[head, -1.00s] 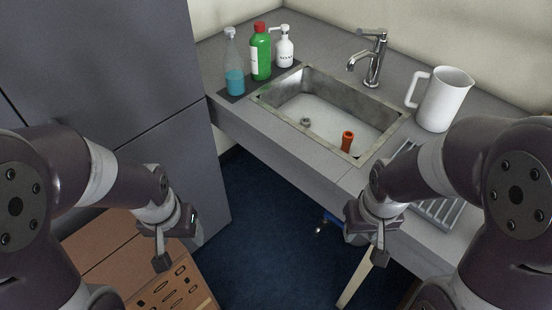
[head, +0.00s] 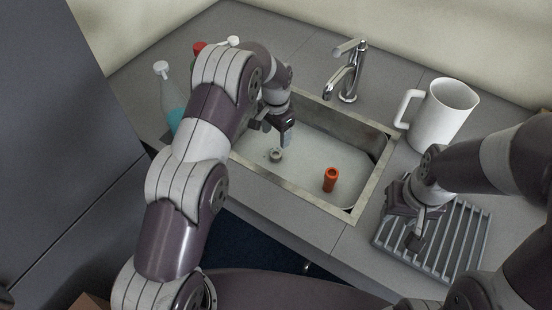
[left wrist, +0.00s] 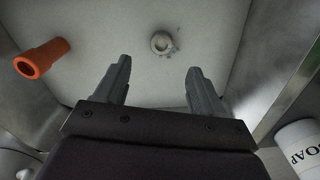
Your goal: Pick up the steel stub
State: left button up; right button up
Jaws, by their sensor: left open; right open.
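The steel stub (head: 275,155) is a short grey ring-shaped piece on the pale sink floor, left of an orange pipe piece. In the left wrist view the steel stub (left wrist: 162,43) shows its round open end, with small dark marks beside it. My left gripper (head: 283,133) is inside the sink opening, above and close to the stub. In the left wrist view my left gripper (left wrist: 158,66) has its two fingers apart with nothing between them, and the stub lies beyond the fingertips. My right gripper (head: 416,232) is open and empty over the drain rack.
The orange pipe piece (head: 330,180) stands in the sink (head: 352,208). The faucet (head: 347,75) rises behind the basin. A white pitcher (head: 441,115) stands at right, beside the slatted rack (head: 463,240). Bottles, including a clear one (head: 170,95), stand at left, partly hidden by my arm.

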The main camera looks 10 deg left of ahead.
aim_at(275, 155)
pick_arm(q)
notch_tip(275, 155, down, 6)
jog(key=shift+w+f+p, duration=0.1)
jog(key=shift+f+p, duration=0.1)
jog(key=shift+p, duration=0.3)
notch_tip(275, 155, down, 4)
jog(key=shift+a+f+p, duration=0.1)
jog(key=shift+p, duration=0.5)
jog(key=shift+f, duration=0.5)
jog(key=shift+r, duration=0.1)
jog(key=c, duration=1.3)
